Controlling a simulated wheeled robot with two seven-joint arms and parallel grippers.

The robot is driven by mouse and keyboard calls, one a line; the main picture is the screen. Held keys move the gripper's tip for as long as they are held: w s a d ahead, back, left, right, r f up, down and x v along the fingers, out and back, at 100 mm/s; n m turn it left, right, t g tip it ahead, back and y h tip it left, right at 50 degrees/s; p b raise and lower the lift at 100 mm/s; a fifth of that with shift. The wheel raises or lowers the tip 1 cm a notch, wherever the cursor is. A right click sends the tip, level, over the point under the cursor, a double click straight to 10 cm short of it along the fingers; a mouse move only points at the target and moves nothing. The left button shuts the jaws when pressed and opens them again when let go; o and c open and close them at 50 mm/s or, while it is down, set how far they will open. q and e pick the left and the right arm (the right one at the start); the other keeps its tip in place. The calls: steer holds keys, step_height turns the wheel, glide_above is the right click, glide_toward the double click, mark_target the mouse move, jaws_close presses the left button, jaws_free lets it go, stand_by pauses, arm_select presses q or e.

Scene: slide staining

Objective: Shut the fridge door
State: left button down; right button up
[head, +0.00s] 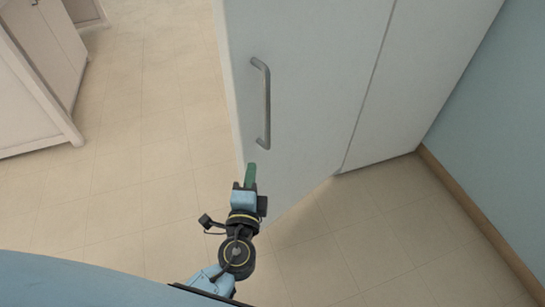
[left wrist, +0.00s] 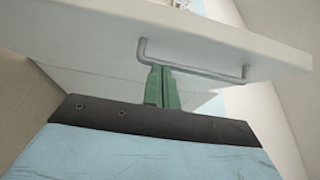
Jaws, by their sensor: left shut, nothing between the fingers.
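The fridge door (head: 310,80) is a tall pale panel with a grey bar handle (head: 265,105) near its left edge. A dark seam runs between it and the pale fridge side (head: 420,80) on the right. The door looks swung out at an angle, but how far I cannot tell. My left gripper (head: 250,174) has green fingers, shut and empty, just below the handle in the head view. In the left wrist view the closed fingers (left wrist: 161,86) point at the door (left wrist: 220,38) beside the handle (left wrist: 190,70). Whether they touch it I cannot tell. My right gripper is not in view.
A white cabinet (head: 45,70) stands at the far left. Clear tiled floor (head: 150,120) lies between it and the door. A blue wall (head: 500,130) with a wooden skirting board (head: 480,220) runs along the right, with open floor in front of it.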

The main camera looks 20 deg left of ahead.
mark_target(257, 131)
arm_select(q)
steer(key=w, duration=0.3)
steer(key=w+a, duration=0.1)
steer(key=w, duration=0.2)
steer(key=w+a, duration=0.1)
steer(key=w, duration=0.2)
steer(key=shift+w, duration=0.35)
